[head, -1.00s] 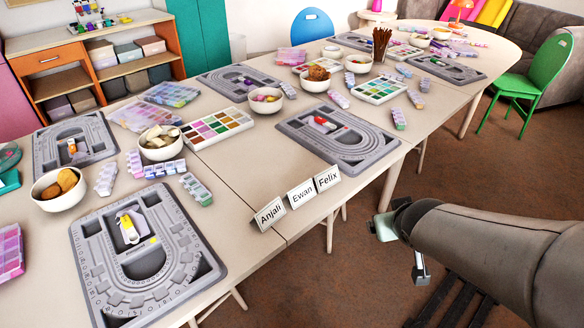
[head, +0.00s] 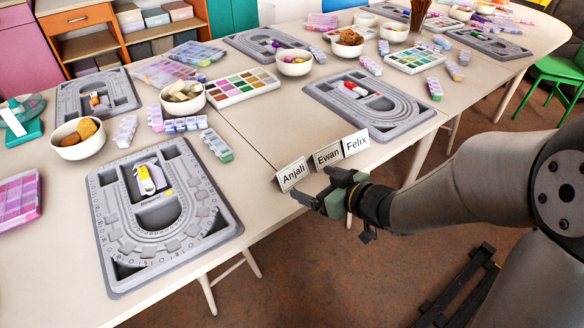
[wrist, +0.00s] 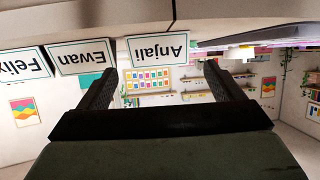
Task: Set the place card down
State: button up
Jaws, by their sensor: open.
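Three white place cards stand in a row at the table's front edge: Anjali (head: 293,174), Ewan (head: 327,156) and Felix (head: 356,143). In the wrist view they appear upside down, with Anjali (wrist: 158,48) in front of the space between my fingers, and Ewan (wrist: 84,57) and Felix (wrist: 25,63) to the left. My gripper (head: 318,187) is open and empty at the table's front edge, close to the Anjali card. I cannot tell whether the fingers reach around that card or stop short of it.
A grey bead board (head: 222,222) lies left of the cards and another (head: 395,118) behind them to the right. Bowls, a paint-like palette (head: 243,87) and bead boxes stand further back. The table (head: 262,212) is bare between the near left board and the cards.

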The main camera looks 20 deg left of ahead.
aim_at(294, 174)
jog(key=b+x, duration=0.2)
jog(key=x, duration=0.8)
jog(key=shift+w+r, duration=0.1)
jog(key=shift+r, duration=0.05)
jog(key=shift+d, duration=0.1)
jog(key=c, duration=0.7)
